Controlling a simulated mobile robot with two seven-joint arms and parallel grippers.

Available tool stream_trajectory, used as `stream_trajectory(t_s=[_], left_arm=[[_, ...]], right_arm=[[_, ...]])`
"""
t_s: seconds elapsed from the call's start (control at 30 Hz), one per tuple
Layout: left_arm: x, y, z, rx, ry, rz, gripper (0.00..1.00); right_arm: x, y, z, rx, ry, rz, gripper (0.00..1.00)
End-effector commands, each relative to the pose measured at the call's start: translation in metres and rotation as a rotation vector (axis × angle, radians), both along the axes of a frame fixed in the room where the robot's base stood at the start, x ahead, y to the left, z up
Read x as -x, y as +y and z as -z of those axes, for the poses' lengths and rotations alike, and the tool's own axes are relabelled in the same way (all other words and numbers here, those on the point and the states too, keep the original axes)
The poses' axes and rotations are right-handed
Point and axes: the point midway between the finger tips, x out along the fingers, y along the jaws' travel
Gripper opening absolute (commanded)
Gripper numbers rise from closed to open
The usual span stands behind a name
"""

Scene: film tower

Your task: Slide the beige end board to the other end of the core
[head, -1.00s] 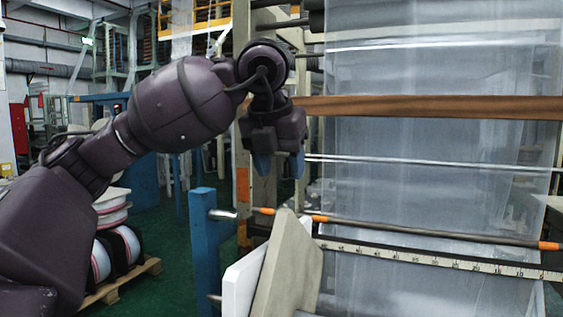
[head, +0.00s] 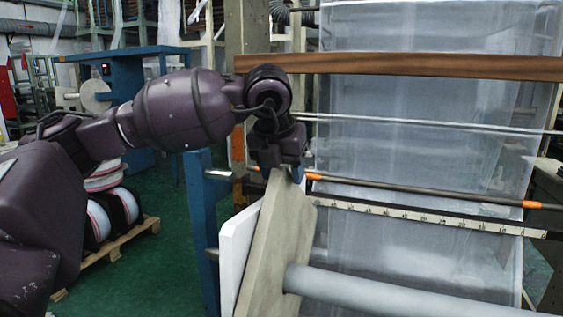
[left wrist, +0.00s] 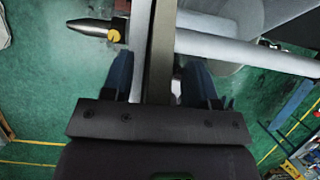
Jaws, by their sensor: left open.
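The beige end board (head: 275,240) stands upright near the left end of the grey core (head: 380,299), which runs off to the right. A white board (head: 233,250) stands just left of it. My left gripper (head: 284,175) is open at the beige board's top edge, pointing down. In the left wrist view, the fingers of this gripper (left wrist: 158,82) are on either side of the beige board's edge (left wrist: 161,50) and the white board's edge (left wrist: 140,45). The core (left wrist: 235,48) lies beyond them. I cannot tell whether the fingers touch either board. My right gripper is out of view.
A thin rod with orange marks (head: 420,188) and a measuring scale (head: 430,217) run behind the core, before a clear film sheet (head: 420,100). A blue post (head: 202,210) stands left of the boards. White reels (head: 100,220) sit on a pallet further left.

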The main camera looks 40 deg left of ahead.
Motion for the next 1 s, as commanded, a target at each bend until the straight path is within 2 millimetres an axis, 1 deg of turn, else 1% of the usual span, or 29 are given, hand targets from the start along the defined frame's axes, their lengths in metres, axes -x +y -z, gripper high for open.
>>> stream_trajectory(t_s=[0.2, 0.37, 0.5, 0.57, 0.77, 1.0], left_arm=[[0.000, 0.000, 0.000, 0.000, 0.000, 0.000, 0.53], [0.000, 0.000, 0.000, 0.000, 0.000, 0.000, 0.29], [0.000, 0.000, 0.000, 0.000, 0.000, 0.000, 0.07], [0.000, 0.000, 0.000, 0.000, 0.000, 0.000, 0.00], [-0.001, -0.002, -0.001, 0.000, -0.002, 0.001, 0.00], [-0.005, -0.018, 0.000, 0.001, -0.002, 0.003, 0.00]], right_arm=[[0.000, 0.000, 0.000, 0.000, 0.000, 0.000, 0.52], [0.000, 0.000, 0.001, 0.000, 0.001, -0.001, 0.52], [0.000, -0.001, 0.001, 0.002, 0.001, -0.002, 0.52], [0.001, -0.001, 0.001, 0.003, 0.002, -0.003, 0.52], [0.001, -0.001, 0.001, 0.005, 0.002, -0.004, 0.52], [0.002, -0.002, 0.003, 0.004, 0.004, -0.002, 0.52]])
